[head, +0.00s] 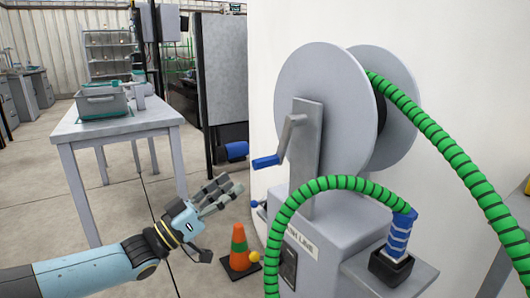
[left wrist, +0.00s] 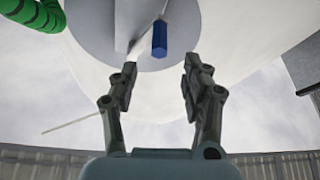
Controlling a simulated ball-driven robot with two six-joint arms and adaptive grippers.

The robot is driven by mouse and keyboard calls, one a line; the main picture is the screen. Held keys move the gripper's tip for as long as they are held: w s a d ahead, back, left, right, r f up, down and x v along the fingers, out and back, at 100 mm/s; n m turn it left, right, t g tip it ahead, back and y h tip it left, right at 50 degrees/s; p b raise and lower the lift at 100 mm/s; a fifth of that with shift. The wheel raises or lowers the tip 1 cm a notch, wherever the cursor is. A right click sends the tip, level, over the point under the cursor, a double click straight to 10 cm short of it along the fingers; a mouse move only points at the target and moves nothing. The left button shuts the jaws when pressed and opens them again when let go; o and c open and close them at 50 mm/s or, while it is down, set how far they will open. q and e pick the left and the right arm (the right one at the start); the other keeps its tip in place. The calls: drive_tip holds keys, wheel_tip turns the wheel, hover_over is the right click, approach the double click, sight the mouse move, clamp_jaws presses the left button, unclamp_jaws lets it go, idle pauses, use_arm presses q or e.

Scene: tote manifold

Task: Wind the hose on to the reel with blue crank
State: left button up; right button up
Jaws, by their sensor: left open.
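The hose reel (head: 325,100) has two grey discs on a grey stand. Its grey crank arm (head: 289,135) ends in a blue crank handle (head: 266,161) pointing left. The green, black-banded hose (head: 440,140) runs from the reel off to the right; a green hose length also arches in front of the stand to a blue end piece (head: 400,235). My left gripper (head: 228,195) is open and empty, below and left of the handle. In the left wrist view the blue handle (left wrist: 159,38) appears beyond the open fingertips (left wrist: 160,68), apart from them. My right gripper is out of view.
A grey table (head: 115,130) with a tote (head: 102,101) is at the left. A dark-framed panel (head: 225,70) stands behind.

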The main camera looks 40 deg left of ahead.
sight(255, 169)
use_arm(q)
drive_tip(key=b+x, duration=0.1)
drive_tip(key=x, duration=0.9)
drive_tip(key=shift+w+d+b, duration=0.1)
drive_tip(key=shift+w+b, duration=0.1)
drive_tip(key=shift+b, duration=0.1)
clamp_jaws()
